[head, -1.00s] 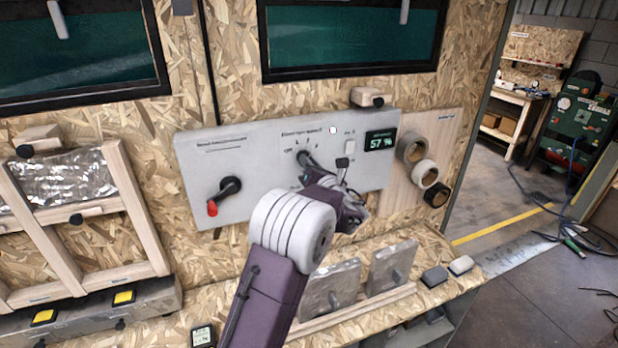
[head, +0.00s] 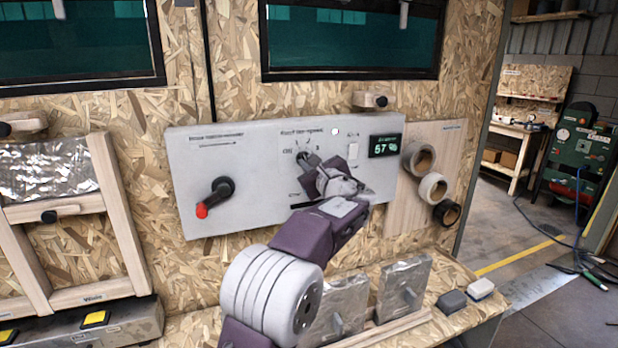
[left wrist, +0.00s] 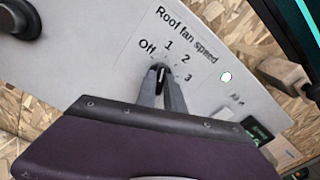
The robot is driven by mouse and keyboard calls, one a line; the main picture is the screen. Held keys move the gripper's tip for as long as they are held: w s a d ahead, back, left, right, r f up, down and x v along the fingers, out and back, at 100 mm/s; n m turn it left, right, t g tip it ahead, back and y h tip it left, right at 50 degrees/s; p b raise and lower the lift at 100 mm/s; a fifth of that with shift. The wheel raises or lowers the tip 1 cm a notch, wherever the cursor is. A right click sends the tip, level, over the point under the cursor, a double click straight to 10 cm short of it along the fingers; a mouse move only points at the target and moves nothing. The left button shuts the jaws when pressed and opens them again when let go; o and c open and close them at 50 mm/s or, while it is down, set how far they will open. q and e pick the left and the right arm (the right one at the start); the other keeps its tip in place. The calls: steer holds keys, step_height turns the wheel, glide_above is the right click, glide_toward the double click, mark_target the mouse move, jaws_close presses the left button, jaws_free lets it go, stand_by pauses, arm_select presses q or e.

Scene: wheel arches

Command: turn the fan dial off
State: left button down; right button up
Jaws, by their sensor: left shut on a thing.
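The fan dial is a small dark knob (left wrist: 161,72) on the pale grey wall panel (head: 260,190). In the left wrist view, the label "Roof fan speed" and the marks Off, 1, 2 and 3 curve around it. My left gripper (left wrist: 161,82) is shut on the dial, one finger on each side. My right gripper is not in view.
A red-tipped black lever (head: 214,196) is left of the dial. A small switch (head: 353,152) and a lit display (head: 385,145) are to its right. Tape rolls (head: 432,187) hang farther right. Metal-faced pieces (head: 404,287) stand on the ledge below.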

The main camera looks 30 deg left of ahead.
arm_select(q)
steer(key=shift+f+n+b, duration=0.15)
steer(key=shift+n+b, duration=2.6)
steer(key=shift+n, duration=0.75)
steer(key=c, duration=1.4)
jaws_free()
steer(key=shift+c, duration=0.2)
steer(key=b+v, duration=0.2)
steer(key=v, duration=0.7)
steer(key=shift+b, duration=0.35)
